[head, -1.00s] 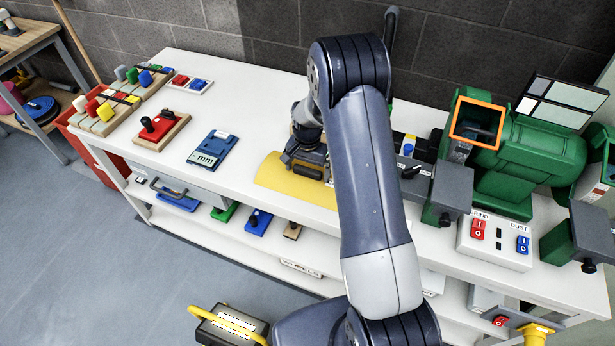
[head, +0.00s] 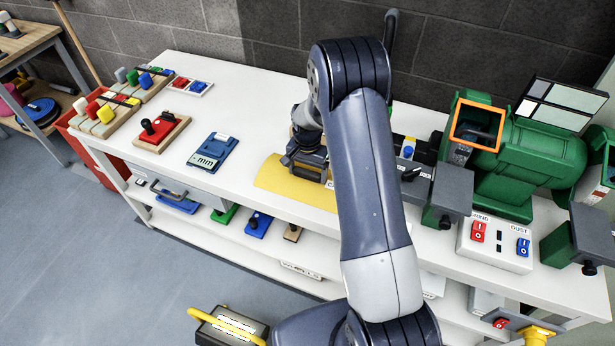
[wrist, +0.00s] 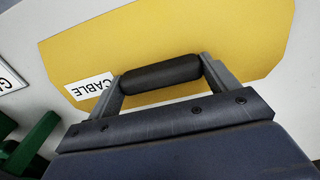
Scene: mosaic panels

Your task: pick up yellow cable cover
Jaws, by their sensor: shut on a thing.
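The yellow cable cover (head: 283,182) is a yellow, curved sheet lying on the white bench top, below my gripper (head: 309,166) in the head view. In the wrist view the yellow cover (wrist: 200,38) fills the middle, with a white label reading "CABLE" (wrist: 90,87). Its dark, rounded handle (wrist: 160,77) sits between the two fingers of my gripper (wrist: 161,76), one at each end. My gripper is shut on this handle. In the head view my arm hides the cover's right part. I cannot see any gap under the cover.
A green grinder (head: 525,160) and a white switch box (head: 497,242) are to the right.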

